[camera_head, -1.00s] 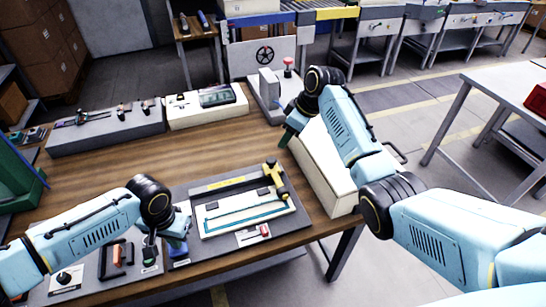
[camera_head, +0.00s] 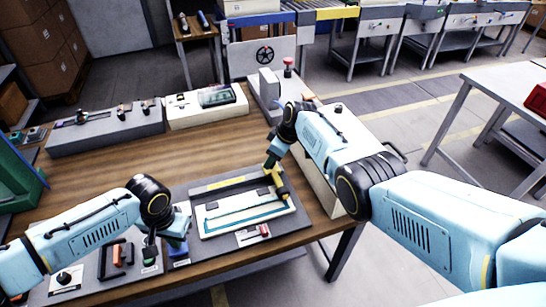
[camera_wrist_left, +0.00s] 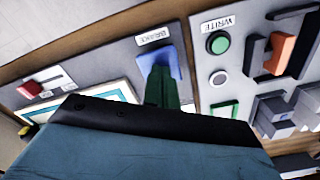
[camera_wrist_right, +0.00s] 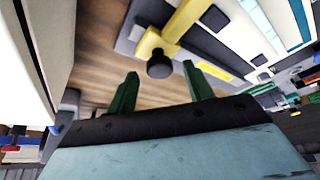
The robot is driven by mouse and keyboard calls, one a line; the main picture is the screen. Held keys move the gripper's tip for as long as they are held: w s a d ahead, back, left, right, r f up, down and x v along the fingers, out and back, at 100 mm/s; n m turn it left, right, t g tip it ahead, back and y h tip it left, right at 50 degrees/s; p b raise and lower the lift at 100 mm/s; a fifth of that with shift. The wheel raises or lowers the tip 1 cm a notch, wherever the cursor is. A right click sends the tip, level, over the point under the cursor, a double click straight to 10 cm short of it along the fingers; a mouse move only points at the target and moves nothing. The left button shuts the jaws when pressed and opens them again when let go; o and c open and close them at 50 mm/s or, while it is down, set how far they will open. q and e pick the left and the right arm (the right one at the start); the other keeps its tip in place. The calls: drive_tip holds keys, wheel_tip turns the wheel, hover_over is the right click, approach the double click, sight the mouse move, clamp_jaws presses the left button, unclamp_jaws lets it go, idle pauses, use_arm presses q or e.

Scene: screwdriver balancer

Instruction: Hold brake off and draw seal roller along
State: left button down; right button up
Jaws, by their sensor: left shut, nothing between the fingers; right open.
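The blue pad under the BRAKE label (camera_wrist_left: 157,35) shows in the left wrist view (camera_wrist_left: 172,57). My left gripper (camera_wrist_left: 160,76) is shut and empty, with its green fingertips down at the pad; whether the pad is pressed in I cannot tell. The yellow seal roller piece (camera_head: 281,188) stands at the right end of the white seal frame (camera_head: 232,221), partly hidden by my right gripper. My right gripper (camera_head: 269,162) is open just behind it. In the right wrist view, the yellow piece's black knob (camera_wrist_right: 159,64) appears between the spread green fingers (camera_wrist_right: 157,76), apart from them.
A red-handled switch (camera_head: 264,230) is in front of the frame. A green button (camera_wrist_left: 218,43) and an orange handle (camera_wrist_left: 283,52) are beside the brake pad. A cream box (camera_head: 318,180) stands right of the panel. Bare wood lies behind the panel.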

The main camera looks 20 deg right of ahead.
drive_tip(key=shift+w+a+f, duration=0.1)
drive_tip(key=shift+f, duration=0.25)
drive_tip(key=shift+a, duration=0.1)
clamp_jaws()
